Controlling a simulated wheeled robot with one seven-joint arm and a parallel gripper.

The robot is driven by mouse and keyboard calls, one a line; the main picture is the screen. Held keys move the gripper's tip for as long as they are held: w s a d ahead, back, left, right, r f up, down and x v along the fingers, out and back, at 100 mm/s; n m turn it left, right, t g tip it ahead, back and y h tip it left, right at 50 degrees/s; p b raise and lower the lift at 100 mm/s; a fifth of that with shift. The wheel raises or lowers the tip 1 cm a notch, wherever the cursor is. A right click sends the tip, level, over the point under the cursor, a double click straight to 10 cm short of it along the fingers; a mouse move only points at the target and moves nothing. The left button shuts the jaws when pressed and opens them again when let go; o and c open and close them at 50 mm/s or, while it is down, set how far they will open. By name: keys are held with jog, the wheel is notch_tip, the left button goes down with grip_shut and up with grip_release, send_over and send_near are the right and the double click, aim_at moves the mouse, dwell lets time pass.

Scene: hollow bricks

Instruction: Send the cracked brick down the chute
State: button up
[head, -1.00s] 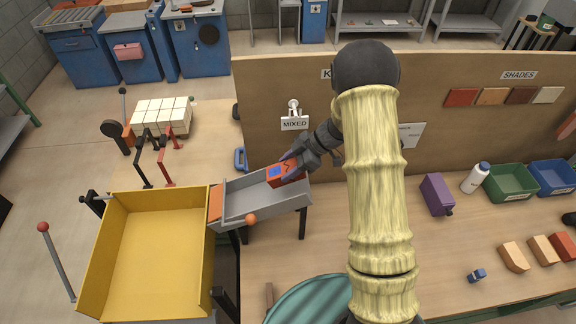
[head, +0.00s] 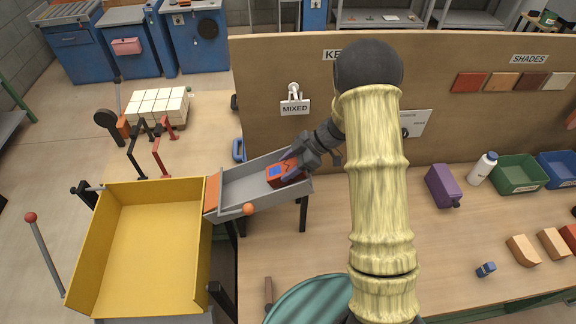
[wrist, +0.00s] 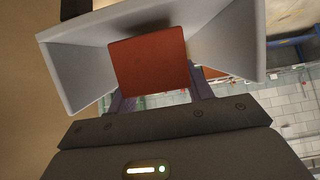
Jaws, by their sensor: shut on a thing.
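My gripper (head: 290,168) is shut on a red-orange brick (head: 272,181) with a blue patch on its upper face. The brick is inside the upper right part of the grey chute (head: 238,191). In the wrist view the plain red face of the brick (wrist: 148,62) sits between the chute's flaring grey side walls (wrist: 82,78). I cannot tell whether the brick touches the chute floor. An orange flap (head: 212,193) stands across the chute's lower left end. Beyond it is a large yellow bin (head: 150,255).
An orange ball knob (head: 249,209) is on the chute's near side. A board with a MIXED sign (head: 295,108) stands behind. Several bricks (head: 522,250), a purple item (head: 443,187), a white bottle (head: 482,168) and a green bin (head: 518,188) are on the bench at right.

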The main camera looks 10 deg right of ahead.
jog(key=shift+r, duration=0.1)
jog(key=o, duration=1.4)
jog(key=b+v, duration=0.4)
jog(key=v, duration=1.3)
jog(key=shift+d+r, duration=0.1)
jog(key=shift+r, duration=0.1)
